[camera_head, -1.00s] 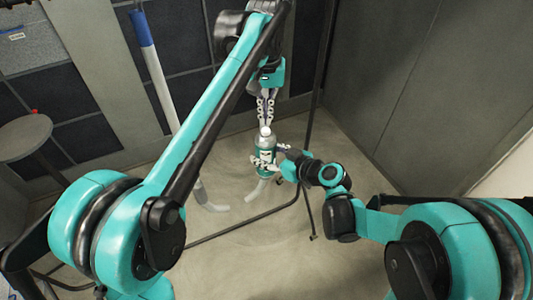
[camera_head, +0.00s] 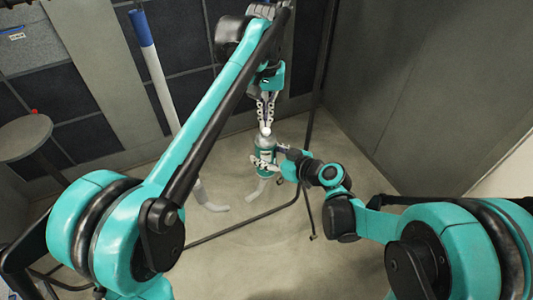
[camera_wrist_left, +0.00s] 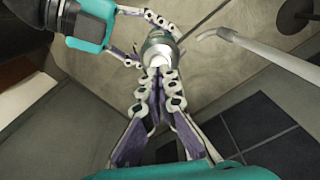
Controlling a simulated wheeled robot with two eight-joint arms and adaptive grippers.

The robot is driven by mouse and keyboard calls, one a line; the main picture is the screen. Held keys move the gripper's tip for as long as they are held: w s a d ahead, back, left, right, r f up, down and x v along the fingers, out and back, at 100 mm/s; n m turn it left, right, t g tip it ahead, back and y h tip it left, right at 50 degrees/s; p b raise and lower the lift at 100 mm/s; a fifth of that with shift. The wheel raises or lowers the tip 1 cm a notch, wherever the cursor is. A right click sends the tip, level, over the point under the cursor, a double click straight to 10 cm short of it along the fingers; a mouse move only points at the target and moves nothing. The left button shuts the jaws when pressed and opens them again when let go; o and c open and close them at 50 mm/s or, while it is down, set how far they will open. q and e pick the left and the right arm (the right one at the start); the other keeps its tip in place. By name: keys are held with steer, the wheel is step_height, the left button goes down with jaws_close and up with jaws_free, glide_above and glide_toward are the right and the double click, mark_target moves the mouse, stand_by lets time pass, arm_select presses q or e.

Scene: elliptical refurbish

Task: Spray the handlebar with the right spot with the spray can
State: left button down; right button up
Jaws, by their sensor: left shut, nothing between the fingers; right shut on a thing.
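The spray can (camera_head: 265,146) is a teal and grey can with a white top, held upright near the middle of the head view. My right gripper (camera_head: 264,163) is shut around its body. My left gripper (camera_head: 266,122) is shut and empty, with its fingertips pointing down at the white top. In the left wrist view its fingertips (camera_wrist_left: 157,78) are right at the white top of the can (camera_wrist_left: 160,52); I cannot tell whether they press on it. A pale handlebar (camera_head: 160,85) with a blue upper part stands left of the can. Another pale curved bar end (camera_head: 258,189) shows below the can, mostly hidden. No spot is discernible.
A thin black frame bar (camera_head: 245,226) runs low across the floor. A round grey stool-like top (camera_head: 25,134) stands at the left. Grey walls (camera_head: 420,90) close in on the right. The floor (camera_head: 300,255) in front is largely clear.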

arm_select(q)
steer(key=shift+f, duration=0.2)
stand_by(0.5)
steer(key=shift+f, duration=1)
steer(key=shift+r, duration=2.55)
step_height(320, 180, up, 12)
